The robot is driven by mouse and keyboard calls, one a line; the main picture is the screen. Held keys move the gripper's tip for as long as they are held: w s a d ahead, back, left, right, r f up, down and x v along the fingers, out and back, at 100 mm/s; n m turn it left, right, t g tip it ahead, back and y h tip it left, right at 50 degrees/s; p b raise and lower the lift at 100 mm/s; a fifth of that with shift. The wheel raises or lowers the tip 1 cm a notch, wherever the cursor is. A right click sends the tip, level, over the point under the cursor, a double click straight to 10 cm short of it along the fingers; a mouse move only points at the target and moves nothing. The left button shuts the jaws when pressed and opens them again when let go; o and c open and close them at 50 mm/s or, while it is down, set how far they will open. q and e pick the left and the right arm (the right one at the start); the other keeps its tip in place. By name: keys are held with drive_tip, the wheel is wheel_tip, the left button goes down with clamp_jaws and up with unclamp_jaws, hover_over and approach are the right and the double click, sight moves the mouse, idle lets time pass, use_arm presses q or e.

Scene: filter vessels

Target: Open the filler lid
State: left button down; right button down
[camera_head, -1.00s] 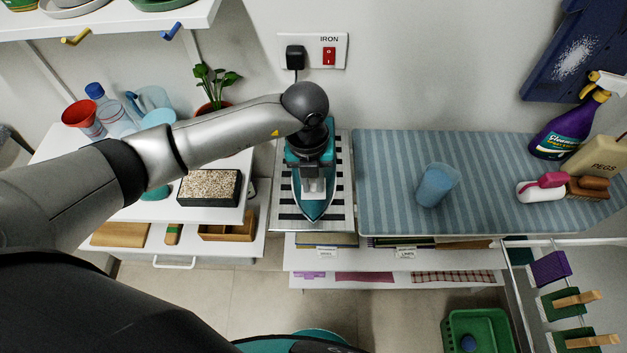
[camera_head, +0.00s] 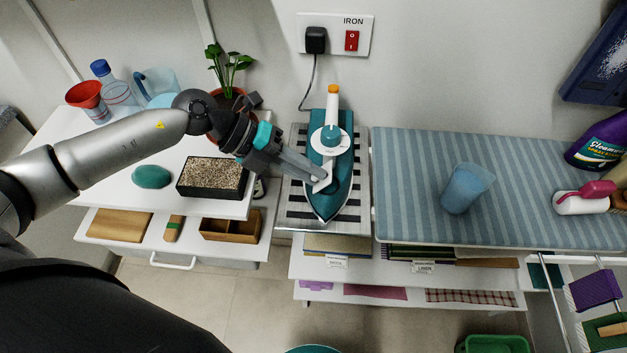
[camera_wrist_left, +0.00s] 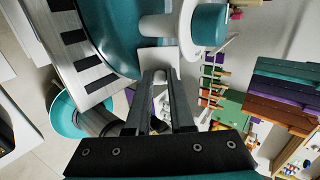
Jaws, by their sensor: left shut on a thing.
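The teal iron (camera_head: 325,207) lies on a striped metal rest, with its pointed tip toward me and its white handle (camera_head: 332,117) upright. Its teal body also shows at the top of the left wrist view (camera_wrist_left: 105,35). A small white filler lid (camera_head: 321,186) is on the front part of the iron. My left gripper (camera_head: 318,178) reaches in from the left, with its fingers shut on the lid. In the left wrist view the fingertips (camera_wrist_left: 160,80) meet a white piece beside the teal body. The fingers partly hide the lid. My right gripper is not in view.
The iron rest (camera_head: 297,215) has dark strips. To its right is a striped ironing board (camera_head: 410,215) with a blue cup (camera_head: 465,188). To its left are a tray of pebbles (camera_head: 213,177) and a potted plant (camera_head: 229,65). A wall socket panel (camera_head: 365,20) is behind.

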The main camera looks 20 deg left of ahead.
use_arm(q)
drive_tip(key=h+b, duration=0.2)
drive_tip(key=b, duration=0.1)
drive_tip(key=a+f+t+h+b, duration=0.1)
drive_tip(key=h+b, duration=0.1)
drive_tip(key=b, duration=0.1)
drive_tip(key=a+h+b, duration=0.1)
drive_tip(key=h+b, duration=0.1)
drive_tip(key=b, duration=0.1)
drive_tip(key=shift+s+f+t+b, duration=0.3)
drive_tip(key=shift+t+b, duration=0.05)
drive_tip(key=shift+t, duration=0.05)
drive_tip(key=shift+a+h+b, duration=0.1)
drive_tip(key=shift+h+b, duration=0.25)
drive_tip(key=shift+h, duration=0.15)
drive_tip(key=c, duration=0.8)
unclamp_jaws()
drive_tip(key=shift+o, duration=0.2)
